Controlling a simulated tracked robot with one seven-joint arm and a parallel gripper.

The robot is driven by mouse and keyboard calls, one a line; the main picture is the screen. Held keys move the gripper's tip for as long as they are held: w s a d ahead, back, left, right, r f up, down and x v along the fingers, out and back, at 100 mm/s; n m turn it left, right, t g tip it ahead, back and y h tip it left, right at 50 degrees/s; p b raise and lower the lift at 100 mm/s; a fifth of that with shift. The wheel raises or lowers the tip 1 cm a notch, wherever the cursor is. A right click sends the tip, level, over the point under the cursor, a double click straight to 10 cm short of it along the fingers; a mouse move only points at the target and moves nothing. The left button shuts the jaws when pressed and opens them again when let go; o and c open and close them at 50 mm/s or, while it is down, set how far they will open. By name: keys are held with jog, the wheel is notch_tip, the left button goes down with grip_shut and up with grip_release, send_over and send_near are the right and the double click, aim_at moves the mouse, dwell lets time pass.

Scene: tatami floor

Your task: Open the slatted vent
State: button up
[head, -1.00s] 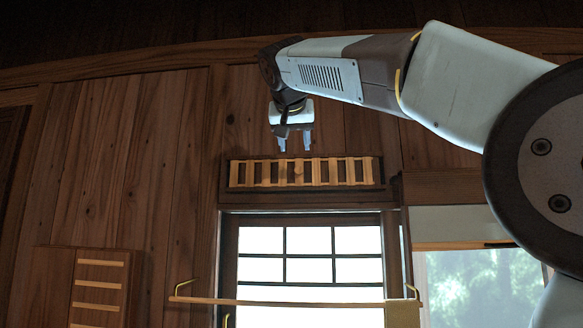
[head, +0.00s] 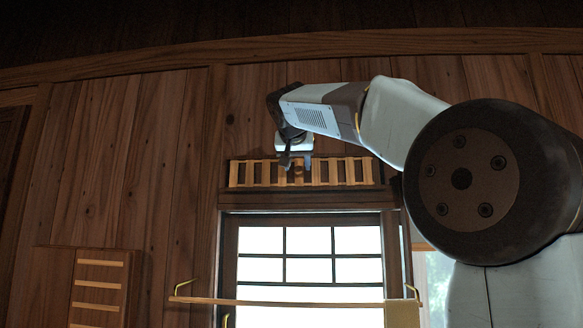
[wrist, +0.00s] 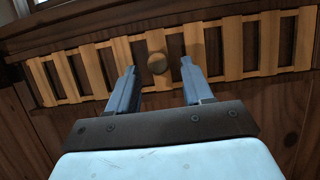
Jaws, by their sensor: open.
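The slatted vent (head: 345,172) is a wide wooden frame of upright light slats with dark gaps, set in the wall above the window. In the wrist view the slats (wrist: 95,68) cross the picture, and a round wooden knob (wrist: 157,63) stands out at their middle. My gripper (head: 295,163) is at the vent's middle in the head view, its fingers overlapping the slats. In the wrist view my gripper (wrist: 158,66) is open and empty, one finger to each side of the knob. I cannot tell whether either finger touches the knob or slats.
Below the vent are a bright paned window (head: 308,250) and a horizontal wooden rail (head: 280,301) on yellow brackets. A wooden panel with light bars (head: 100,285) is at the lower left. Bare plank wall (head: 145,150) lies left of the vent.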

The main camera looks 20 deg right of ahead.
jog(key=shift+x, duration=1.05)
jog(key=shift+c, duration=0.3)
grip_shut()
